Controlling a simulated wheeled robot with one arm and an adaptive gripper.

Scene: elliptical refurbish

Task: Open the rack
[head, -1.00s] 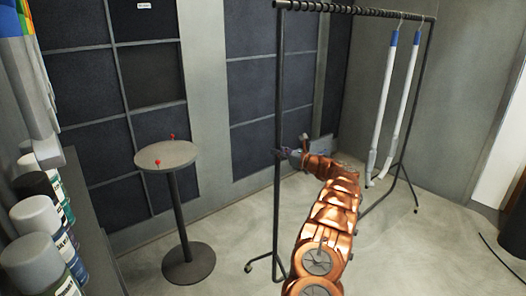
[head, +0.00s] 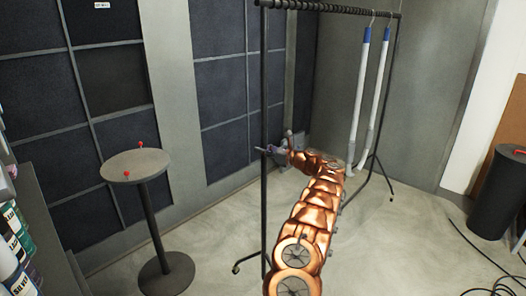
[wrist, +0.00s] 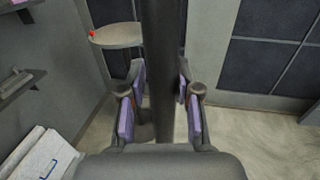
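The rack (head: 330,10) is a dark metal clothes rail on wheels, with two white hanging tubes with blue tops. Its near upright post (head: 264,100) runs down beside my gripper (head: 270,150) in the head view. In the wrist view the post (wrist: 163,70) stands upright between the purple-padded fingers of my gripper (wrist: 161,115). The fingers are open, one on each side of the post, with small gaps visible. In the head view my copper arm hides part of the rack's base.
A round grey table (head: 135,166) with red-topped items stands left of the rack. A black cylindrical bin (head: 494,195) and cables (head: 468,245) are at the right. A shelf with cans (head: 14,235) is at the left edge. Dark wall panels are behind.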

